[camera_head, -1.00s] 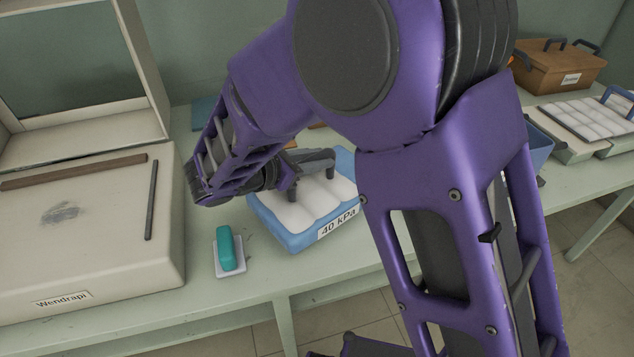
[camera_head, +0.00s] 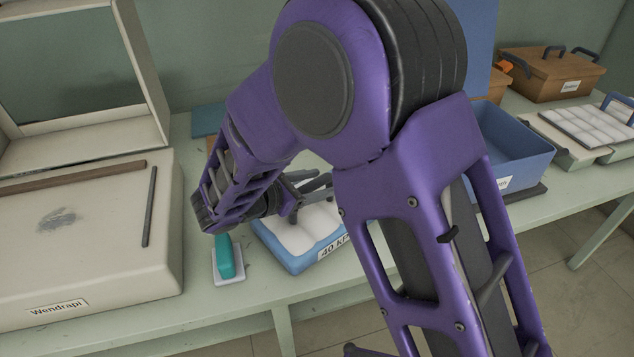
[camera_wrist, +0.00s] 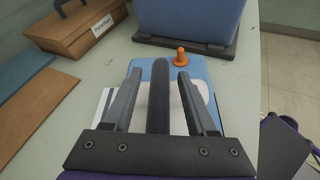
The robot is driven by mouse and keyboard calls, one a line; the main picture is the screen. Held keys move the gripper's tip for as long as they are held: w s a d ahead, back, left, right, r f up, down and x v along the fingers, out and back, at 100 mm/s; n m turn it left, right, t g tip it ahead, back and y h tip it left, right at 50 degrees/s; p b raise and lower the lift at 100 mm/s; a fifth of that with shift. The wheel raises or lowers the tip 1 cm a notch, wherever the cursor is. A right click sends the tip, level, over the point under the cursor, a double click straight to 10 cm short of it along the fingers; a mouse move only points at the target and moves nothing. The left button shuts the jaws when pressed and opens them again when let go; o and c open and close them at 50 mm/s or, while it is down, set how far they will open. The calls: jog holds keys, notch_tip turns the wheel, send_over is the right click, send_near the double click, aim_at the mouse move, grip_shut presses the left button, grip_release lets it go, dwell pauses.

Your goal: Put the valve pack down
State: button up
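The valve pack, a blue tray-like pack with white cushioned filling and a "40 kPa" label, is on the bench in the head view (camera_head: 298,262), partly hidden by my arm. In the wrist view its blue edge (camera_wrist: 200,68) shows, with an orange valve cap (camera_wrist: 180,57) on it. A dark bar handle (camera_wrist: 159,90) runs along it. My gripper (camera_wrist: 159,75) is around this handle, with a gap visible between each finger and the bar. In the head view my gripper (camera_head: 305,188) is just above the pack.
A teal block on a white pad (camera_head: 225,258) lies close to the pack's left. The large beige "Wendrapi" machine (camera_head: 110,250) stands further left. A blue bin (camera_head: 515,150) is on the right, with a brown box (camera_head: 550,72) behind. The bench's front edge is close.

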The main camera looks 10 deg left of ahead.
jog(key=shift+r, duration=0.25)
jog(key=p+v, duration=0.1)
jog(key=v, duration=1.1)
jog(key=shift+f, duration=0.1)
